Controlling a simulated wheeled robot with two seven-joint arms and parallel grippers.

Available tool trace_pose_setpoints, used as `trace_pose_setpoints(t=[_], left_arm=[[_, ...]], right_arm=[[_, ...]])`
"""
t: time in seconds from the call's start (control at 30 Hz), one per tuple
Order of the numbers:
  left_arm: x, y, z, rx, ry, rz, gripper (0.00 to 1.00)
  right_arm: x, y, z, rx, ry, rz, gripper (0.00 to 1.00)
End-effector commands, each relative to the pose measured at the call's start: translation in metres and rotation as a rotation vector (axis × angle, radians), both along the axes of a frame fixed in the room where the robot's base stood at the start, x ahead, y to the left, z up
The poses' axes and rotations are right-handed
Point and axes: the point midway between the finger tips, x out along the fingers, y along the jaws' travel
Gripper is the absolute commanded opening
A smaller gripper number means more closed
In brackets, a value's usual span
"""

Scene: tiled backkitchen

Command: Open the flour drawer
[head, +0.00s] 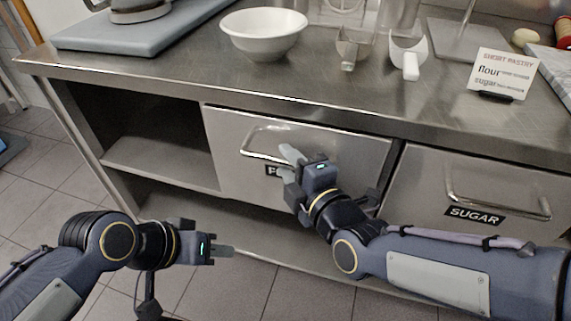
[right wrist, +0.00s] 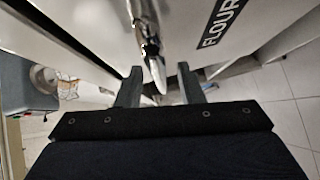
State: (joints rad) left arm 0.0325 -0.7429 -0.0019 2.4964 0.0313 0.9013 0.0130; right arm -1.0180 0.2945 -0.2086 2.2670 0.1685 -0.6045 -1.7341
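The flour drawer (head: 235,150) is a steel front under the counter, with a bar handle (head: 262,147) and a black label partly hidden by my right gripper. My right gripper (head: 286,163) is at the drawer front, at the right part of the handle. In the right wrist view the gripper (right wrist: 158,88) is open, and the handle (right wrist: 148,45) runs in between its two fingers, with a gap to each. The FLOUR label (right wrist: 222,22) shows beside it. My left gripper (head: 222,251) is low at the left, away from the drawer; its finger gap cannot be made out.
The sugar drawer (head: 470,195) is to the right, with its own handle. An open shelf (head: 160,160) lies to the left. The counter (head: 200,75) carries a white bowl (head: 263,32), scoops and a recipe card (head: 503,74). The tiled floor in front is clear.

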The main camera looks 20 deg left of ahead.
Motion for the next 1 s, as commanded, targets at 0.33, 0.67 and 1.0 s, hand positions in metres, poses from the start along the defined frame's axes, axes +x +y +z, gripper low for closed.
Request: trace_pose_setpoints(t=[0.33, 0.67, 1.0], left_arm=[[0.0, 0.0, -0.0034, 0.0, 0.0, 0.0, 0.36], [0.0001, 0.0, -0.0035, 0.0, 0.0, 0.0, 0.36], [0.0001, 0.0, -0.0035, 0.0, 0.0, 0.0, 0.36]], right_arm=[[0.0092, 0.0087, -0.0017, 0.001, 0.002, 0.001, 0.34], [0.009, 0.0086, -0.0017, 0.001, 0.002, 0.001, 0.02], [0.009, 0.0085, -0.0019, 0.001, 0.002, 0.0, 0.0]])
